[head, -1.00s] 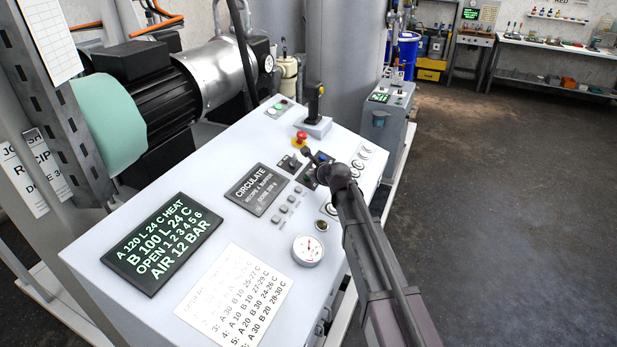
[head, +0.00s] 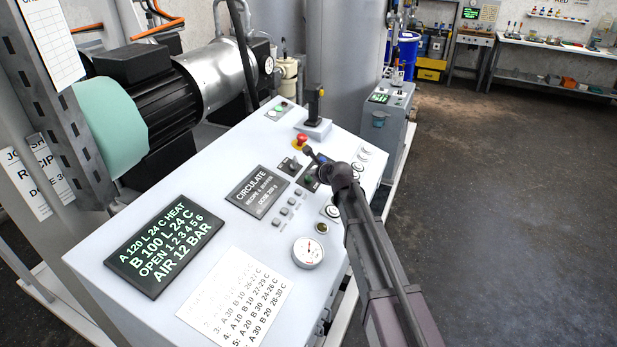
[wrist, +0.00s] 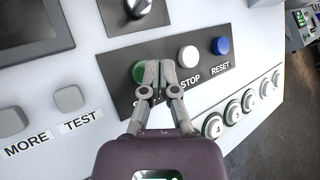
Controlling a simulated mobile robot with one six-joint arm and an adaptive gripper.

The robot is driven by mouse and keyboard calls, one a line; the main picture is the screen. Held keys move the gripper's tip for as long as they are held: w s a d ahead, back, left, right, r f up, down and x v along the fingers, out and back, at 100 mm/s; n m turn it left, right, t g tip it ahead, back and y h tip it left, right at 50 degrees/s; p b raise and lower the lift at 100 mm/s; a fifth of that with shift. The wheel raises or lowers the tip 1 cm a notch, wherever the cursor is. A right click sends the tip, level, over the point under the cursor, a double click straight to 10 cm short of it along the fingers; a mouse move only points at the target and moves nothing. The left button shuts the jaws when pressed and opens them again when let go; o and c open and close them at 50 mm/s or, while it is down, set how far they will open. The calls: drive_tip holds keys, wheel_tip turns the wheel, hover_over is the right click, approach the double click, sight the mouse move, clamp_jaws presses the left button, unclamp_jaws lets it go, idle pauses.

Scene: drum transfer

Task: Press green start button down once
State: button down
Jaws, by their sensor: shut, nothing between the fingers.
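The green start button (wrist: 139,72) is at the left end of a dark strip on the panel in the wrist view, beside a white stop button (wrist: 188,57) and a blue reset button (wrist: 221,46). My gripper (wrist: 160,66) is shut and empty. Its tips overlap the right part of the green button and hide part of the label below it. I cannot tell whether they touch the button. In the head view, my arm reaches over the console (head: 225,215) from the lower right and partly hides this strip.
A red emergency button (head: 302,139) and a joystick (head: 315,110) stand at the far side of the console. Round buttons (wrist: 233,113) line the panel to the right, and a black knob (wrist: 137,8) is above. Open floor (head: 510,190) is on the right.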

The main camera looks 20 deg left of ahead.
drive_tip(key=shift+r, duration=0.15)
drive_tip(key=shift+s+d+r+p, duration=0.1)
drive_tip(key=shift+d+r+p, duration=0.15)
drive_tip(key=shift+r+p, duration=0.55)
drive_tip(key=shift+w+d+r+p, duration=0.1)
drive_tip(key=shift+d+r+p, duration=0.2)
drive_tip(key=shift+r+p, duration=0.45)
drive_tip(key=shift+s+d+r+p, duration=0.1)
drive_tip(key=shift+d+r+p, duration=0.15)
drive_tip(key=shift+r+p, duration=0.5)
drive_tip(key=shift+f, duration=0.1)
